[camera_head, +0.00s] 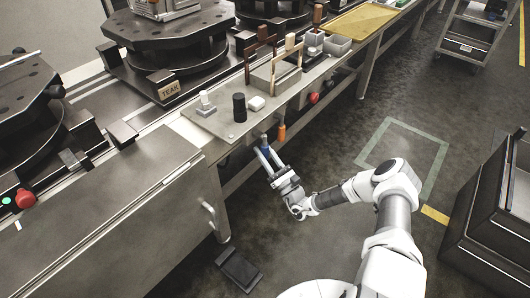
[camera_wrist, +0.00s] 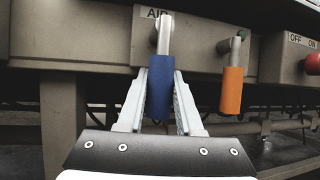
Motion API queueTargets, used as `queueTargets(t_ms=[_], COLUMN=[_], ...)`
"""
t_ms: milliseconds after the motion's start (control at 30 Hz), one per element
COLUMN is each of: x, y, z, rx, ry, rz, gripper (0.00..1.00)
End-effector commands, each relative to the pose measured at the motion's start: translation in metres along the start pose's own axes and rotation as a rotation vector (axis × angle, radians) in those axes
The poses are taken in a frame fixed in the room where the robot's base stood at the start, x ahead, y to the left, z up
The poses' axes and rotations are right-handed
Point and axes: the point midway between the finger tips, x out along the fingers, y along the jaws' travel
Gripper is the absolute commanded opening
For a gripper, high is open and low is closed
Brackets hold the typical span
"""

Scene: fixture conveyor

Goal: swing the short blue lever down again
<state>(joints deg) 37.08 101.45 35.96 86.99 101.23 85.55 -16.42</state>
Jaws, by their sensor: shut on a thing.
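The short blue lever (camera_wrist: 160,92) hangs down from a metal stem below the "AIR" label in the wrist view. Its blue grip is between the two fingers of my gripper (camera_wrist: 160,100), which is shut on it. In the head view the blue lever (camera_head: 264,149) shows small at the front of the bench, with my gripper (camera_head: 271,160) at it. An orange lever (camera_wrist: 232,90) hangs just to the right, apart from my fingers; it also shows in the head view (camera_head: 282,132).
A red knob (camera_wrist: 312,64) by an "OFF ON" label sits further right. The bench top (camera_head: 222,122) above carries a black cylinder (camera_head: 239,107) and small blocks. A black pedal (camera_head: 239,268) lies on the floor.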

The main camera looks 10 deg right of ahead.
Motion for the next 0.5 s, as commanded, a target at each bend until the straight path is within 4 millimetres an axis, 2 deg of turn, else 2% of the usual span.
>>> queueTargets(t_ms=[500], x=[0.0011], y=[-0.0017], z=[0.0009], rx=[-0.033], ry=[-0.008], rz=[0.013], gripper=[0.00])
